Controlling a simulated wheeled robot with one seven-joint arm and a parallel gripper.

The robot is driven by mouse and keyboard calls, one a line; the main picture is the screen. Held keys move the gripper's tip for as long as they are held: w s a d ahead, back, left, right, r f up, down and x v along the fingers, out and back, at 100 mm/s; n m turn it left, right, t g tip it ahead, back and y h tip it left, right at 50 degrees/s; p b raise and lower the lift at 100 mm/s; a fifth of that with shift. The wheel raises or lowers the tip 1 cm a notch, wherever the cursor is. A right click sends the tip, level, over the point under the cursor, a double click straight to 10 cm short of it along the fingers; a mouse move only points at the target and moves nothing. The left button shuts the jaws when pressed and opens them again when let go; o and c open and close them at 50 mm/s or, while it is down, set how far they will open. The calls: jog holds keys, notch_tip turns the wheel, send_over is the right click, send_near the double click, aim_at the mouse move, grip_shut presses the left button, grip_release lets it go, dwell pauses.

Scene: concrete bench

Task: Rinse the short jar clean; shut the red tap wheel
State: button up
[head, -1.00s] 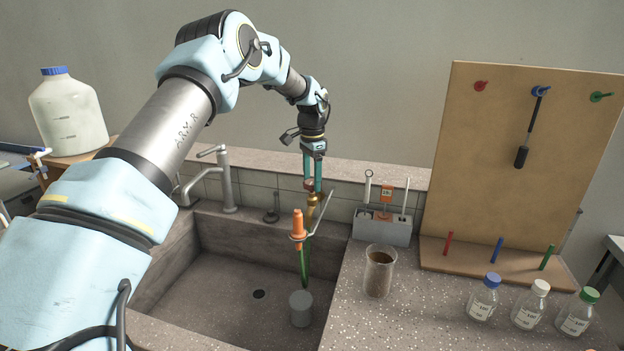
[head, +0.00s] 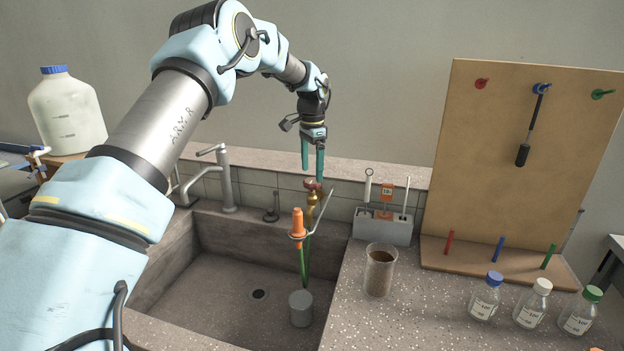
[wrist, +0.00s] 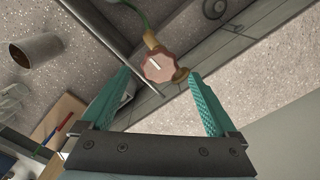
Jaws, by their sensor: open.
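The red tap wheel (head: 312,185) sits on a brass tap at the sink's back right; in the wrist view the wheel (wrist: 160,66) shows a pale mark. My gripper (head: 313,174) is open and empty, pointing down just above the wheel. In the wrist view its teal fingers lie either side of the wheel, apart from it. A clear glass jar (head: 380,272) with brown contents stands upright on the counter right of the sink. An orange nozzle (head: 298,222) sits in a holder by the tap, with a green hose below. I cannot tell whether water runs.
A grey cylinder (head: 301,308) stands in the sink (head: 215,285), right of the drain. A grey rack (head: 383,229) holds tools behind the jar. A pegboard (head: 480,150) and capped bottles (head: 483,298) stand at right. A grey faucet (head: 228,180) stands at back left.

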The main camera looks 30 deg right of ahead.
aim_at(312, 180)
notch_tip(312, 180, up, 8)
jog(key=b, duration=0.1)
jog(key=shift+f+b, duration=0.15)
jog(key=shift+b, duration=0.15)
